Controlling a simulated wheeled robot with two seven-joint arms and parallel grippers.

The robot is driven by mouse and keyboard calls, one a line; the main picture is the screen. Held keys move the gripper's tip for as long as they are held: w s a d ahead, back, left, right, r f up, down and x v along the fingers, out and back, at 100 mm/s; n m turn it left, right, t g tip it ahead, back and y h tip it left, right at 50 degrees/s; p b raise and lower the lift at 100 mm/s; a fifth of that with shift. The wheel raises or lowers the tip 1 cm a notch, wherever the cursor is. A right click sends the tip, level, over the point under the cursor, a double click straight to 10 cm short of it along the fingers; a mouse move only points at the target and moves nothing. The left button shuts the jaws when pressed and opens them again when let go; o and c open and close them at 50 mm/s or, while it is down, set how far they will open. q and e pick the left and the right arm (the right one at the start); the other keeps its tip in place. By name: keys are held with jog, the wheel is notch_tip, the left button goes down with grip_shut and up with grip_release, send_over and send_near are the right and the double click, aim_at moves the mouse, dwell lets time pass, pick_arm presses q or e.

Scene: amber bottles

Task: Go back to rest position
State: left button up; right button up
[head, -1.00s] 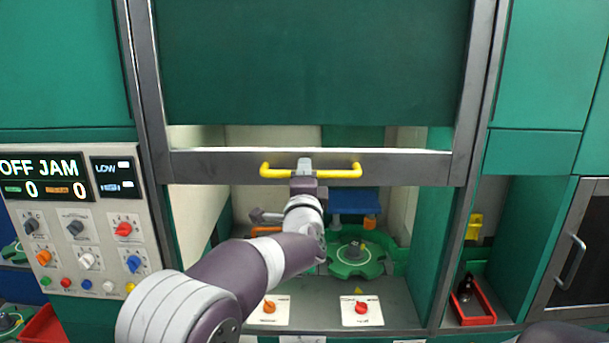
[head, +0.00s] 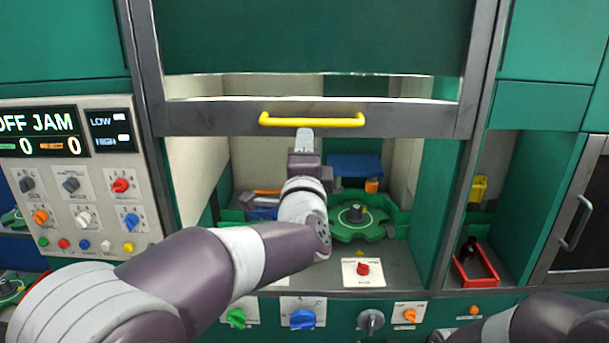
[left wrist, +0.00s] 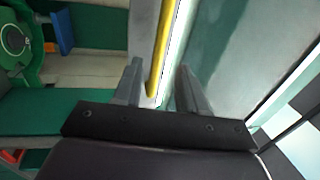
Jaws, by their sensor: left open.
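My left gripper (head: 304,135) is open and empty. In the head view its tips show just below the middle of the yellow handle (head: 312,119) on the cabinet's sliding door. The door's bottom rail (head: 210,116) is raised, with an opening below it. In the left wrist view the two grey fingers (left wrist: 158,85) stand apart and the yellow handle (left wrist: 164,45) lines up with the gap between them. Whether it lies within the gap or just beyond the tips, I cannot tell. My right arm (head: 550,320) shows at the bottom right; its gripper is out of view.
Inside the cabinet are a green round fixture (head: 355,222) and a red knob (head: 363,268). A control panel (head: 75,185) stands at left. A red tray (head: 476,268) with a dark bottle sits in the right bay. More knobs line the front below.

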pick_arm(q)
jog(key=s, duration=0.2)
jog(key=shift+s+f, duration=0.3)
jog(key=shift+s, duration=0.05)
pick_arm(e)
jog(key=shift+w+f, duration=0.1)
jog(key=shift+f, duration=0.55)
